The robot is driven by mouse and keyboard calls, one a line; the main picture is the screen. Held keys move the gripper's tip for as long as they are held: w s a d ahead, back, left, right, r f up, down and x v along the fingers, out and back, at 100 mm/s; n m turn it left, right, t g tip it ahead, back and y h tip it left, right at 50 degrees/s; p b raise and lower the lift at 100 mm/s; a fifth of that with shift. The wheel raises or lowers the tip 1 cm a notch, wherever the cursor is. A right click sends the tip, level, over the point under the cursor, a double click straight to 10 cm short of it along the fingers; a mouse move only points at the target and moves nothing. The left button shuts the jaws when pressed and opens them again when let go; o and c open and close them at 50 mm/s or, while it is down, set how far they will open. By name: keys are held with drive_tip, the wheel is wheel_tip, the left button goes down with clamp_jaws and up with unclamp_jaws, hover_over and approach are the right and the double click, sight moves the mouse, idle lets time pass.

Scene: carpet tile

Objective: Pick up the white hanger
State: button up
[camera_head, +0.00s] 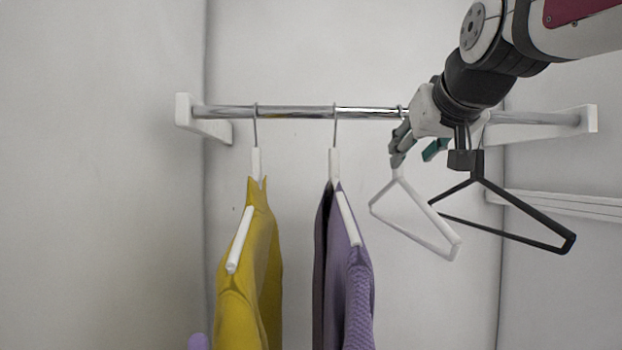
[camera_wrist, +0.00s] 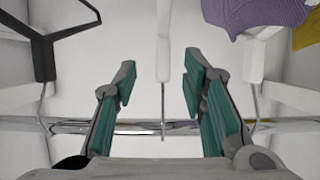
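The white hanger (camera_head: 456,243) is bare and hangs from the chrome rail (camera_head: 290,112), to the right of the purple garment. Its hook shows at the rail, while its neck is partly hidden by my gripper in the head view. My gripper (camera_head: 418,148) is at the height of the neck, just below the rail. In the wrist view, my gripper (camera_wrist: 160,88) is open, with one green-padded finger on each side of the white hanger's neck (camera_wrist: 163,58). Gaps show between the neck and both pads.
A black hanger (camera_head: 555,247) hangs close by on the right. A purple garment (camera_head: 350,280) and a yellow garment (camera_head: 240,290) hang on white hangers to the left. White brackets (camera_head: 187,112) hold the rail against the wall. Space below the bare hangers is clear.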

sight(399, 174)
drive_tip(key=p+x, duration=0.1)
drive_tip(key=x, duration=0.6)
drive_tip(key=shift+w+a, duration=0.1)
drive_tip(key=shift+a, duration=0.1)
clamp_jaws()
